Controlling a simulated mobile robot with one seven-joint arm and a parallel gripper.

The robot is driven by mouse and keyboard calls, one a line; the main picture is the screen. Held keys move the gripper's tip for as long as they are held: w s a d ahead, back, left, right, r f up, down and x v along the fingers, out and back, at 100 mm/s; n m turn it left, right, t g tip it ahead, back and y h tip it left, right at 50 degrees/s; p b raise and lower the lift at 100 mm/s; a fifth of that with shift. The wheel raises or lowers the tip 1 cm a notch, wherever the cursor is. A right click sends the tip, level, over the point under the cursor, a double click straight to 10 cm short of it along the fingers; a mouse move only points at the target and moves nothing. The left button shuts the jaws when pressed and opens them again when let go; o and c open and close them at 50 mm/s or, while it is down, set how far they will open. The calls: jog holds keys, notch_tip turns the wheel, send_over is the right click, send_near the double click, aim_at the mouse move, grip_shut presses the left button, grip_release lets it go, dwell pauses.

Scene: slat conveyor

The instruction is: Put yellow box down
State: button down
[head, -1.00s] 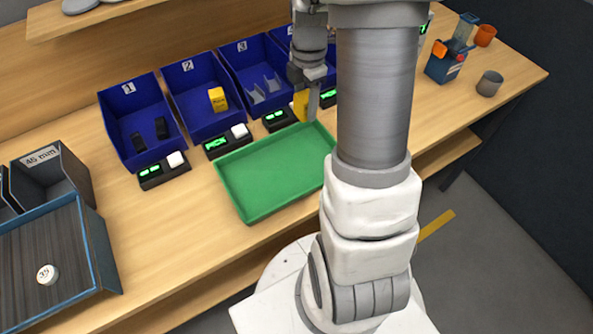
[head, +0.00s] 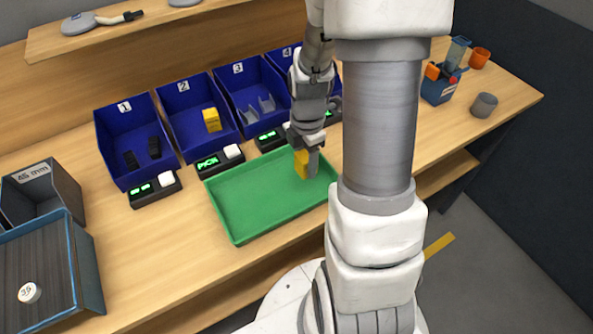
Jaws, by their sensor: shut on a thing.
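My gripper (head: 306,160) points down over the right part of the green tray (head: 240,236) in the head view. It is shut on a yellow box (head: 301,164), which is partly covered by a finger. The box is upright, low over the tray; I cannot tell whether it touches the tray floor. The rest of the tray is empty. Another yellow box (head: 212,120) stands in blue bin 2 (head: 190,103).
Blue bin 1 (head: 115,143) holds black parts, and blue bin 3 (head: 238,85) holds grey brackets. Button displays (head: 207,164) line the tray's back edge. A grey cup (head: 484,105) stands at the far right. A blue-edged box (head: 77,260) stands at the left.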

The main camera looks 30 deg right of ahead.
aim_at(298, 180)
jog(key=shift+w+a+f, duration=0.3)
jog(key=shift+w+f, duration=0.1)
jog(key=shift+w, duration=0.1)
jog(key=shift+w+a+f, duration=0.3)
jog(key=shift+w+f, duration=0.05)
jog(key=shift+w, duration=0.15)
jog(key=shift+f, duration=1.95)
jog(key=shift+f, duration=0.2)
jog(key=shift+c, duration=1.4)
grip_release()
jog(key=shift+r, duration=0.1)
